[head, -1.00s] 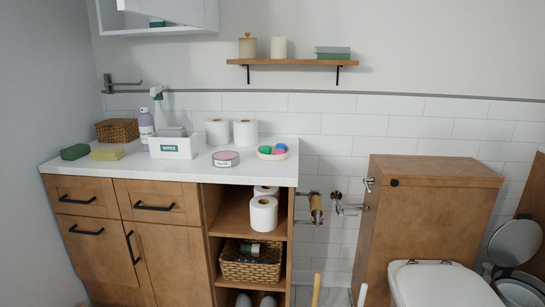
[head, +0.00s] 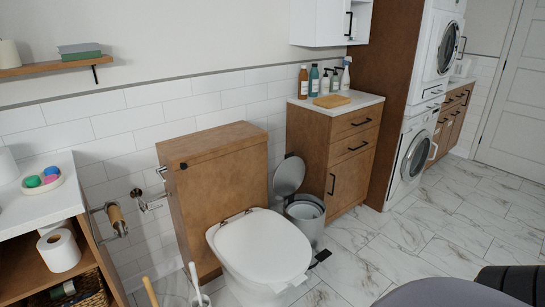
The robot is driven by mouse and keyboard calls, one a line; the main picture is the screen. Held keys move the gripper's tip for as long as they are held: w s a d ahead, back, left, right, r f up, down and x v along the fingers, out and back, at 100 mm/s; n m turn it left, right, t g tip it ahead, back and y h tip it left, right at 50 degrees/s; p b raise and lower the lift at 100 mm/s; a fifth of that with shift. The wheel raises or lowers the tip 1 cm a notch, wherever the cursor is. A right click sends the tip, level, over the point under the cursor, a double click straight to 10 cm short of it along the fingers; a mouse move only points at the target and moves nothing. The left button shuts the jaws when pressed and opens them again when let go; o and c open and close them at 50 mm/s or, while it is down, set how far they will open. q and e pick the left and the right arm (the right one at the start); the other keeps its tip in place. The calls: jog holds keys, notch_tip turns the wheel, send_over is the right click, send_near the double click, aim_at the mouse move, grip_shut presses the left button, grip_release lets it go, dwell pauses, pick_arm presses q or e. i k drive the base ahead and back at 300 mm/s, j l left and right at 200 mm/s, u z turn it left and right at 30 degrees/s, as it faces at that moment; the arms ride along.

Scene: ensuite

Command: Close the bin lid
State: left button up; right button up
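The bin (head: 306,223) is a small grey pedal bin standing on the floor in the head view, between the toilet and a wooden cabinet. Its round lid (head: 289,175) is up, tilted back toward the wall. A light inner bucket shows at the bin's open top. A dark pedal (head: 320,257) shows at its foot. The toilet hides part of the bin's left side. Neither of my grippers is in view.
The white toilet (head: 258,248) stands left of the bin, with a wooden cistern box (head: 216,180) behind it. A wooden cabinet (head: 335,154) with bottles stands right of the bin. Marble-tiled floor (head: 370,247) is clear in front of the cabinet.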

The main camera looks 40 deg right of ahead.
aim_at(290, 174)
jog(key=z, duration=1.5)
jog(key=u, duration=0.75)
jog(key=i+l+u, duration=0.1)
jog(key=l+u, duration=0.15)
jog(key=u, duration=0.2)
jog(key=i+l+u, duration=0.1)
jog(key=l+u, duration=0.7)
jog(key=l, duration=0.3)
jog(key=l+u, duration=0.4)
jog(key=l, duration=0.7)
jog(key=k+l+u, duration=0.15)
jog(key=l, duration=0.25)
jog(key=k+l, duration=0.1)
jog(key=l, duration=0.3)
jog(key=k+l+u, duration=0.1)
jog(key=l, duration=0.25)
